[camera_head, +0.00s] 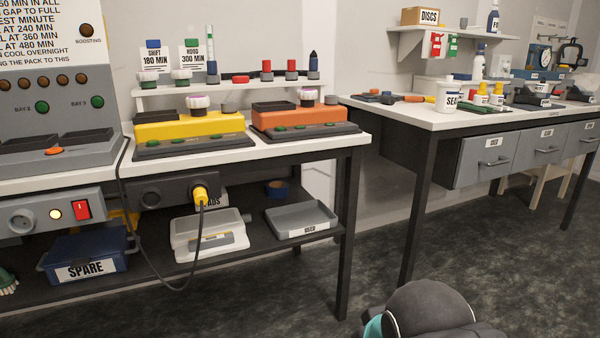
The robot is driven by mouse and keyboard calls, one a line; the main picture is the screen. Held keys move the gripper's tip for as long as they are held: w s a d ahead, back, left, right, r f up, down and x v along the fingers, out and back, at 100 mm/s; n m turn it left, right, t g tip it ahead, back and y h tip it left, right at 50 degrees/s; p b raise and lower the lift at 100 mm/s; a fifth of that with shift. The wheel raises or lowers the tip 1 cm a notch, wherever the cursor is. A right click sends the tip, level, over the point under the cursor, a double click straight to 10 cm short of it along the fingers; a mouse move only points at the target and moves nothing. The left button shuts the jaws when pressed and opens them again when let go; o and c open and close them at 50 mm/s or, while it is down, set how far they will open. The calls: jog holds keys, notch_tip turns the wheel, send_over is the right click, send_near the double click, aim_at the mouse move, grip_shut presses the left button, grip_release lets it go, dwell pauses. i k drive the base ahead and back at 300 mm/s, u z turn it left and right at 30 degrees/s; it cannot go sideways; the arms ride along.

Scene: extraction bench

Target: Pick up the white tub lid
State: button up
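A white tub (442,101) with a dark-lettered label, partly readable as "SEA", stands upright near the left front of the right-hand bench. A white lid (449,81) with a small raised knob appears to sit on top of it. The tub is small in the picture, so I cannot tell how tightly the lid sits. A dark rounded part of my own arm with a teal band shows at the bottom, well below and apart from the tub. My gripper is not in view.
Screwdriver-like tools (388,97) lie left of the tub, and yellow-capped bottles (482,91) stand close on its right. A wall shelf (410,29) hangs above. The left bench (300,146) holds yellow and orange units. Dark floor (375,265) between the benches is clear.

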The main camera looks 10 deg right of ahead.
aim_at(449, 81)
jog(key=i, duration=0.1)
jog(key=z, duration=2.5)
jog(key=i, duration=1.15)
jog(key=u, duration=4.35)
jog(key=i, duration=1.3)
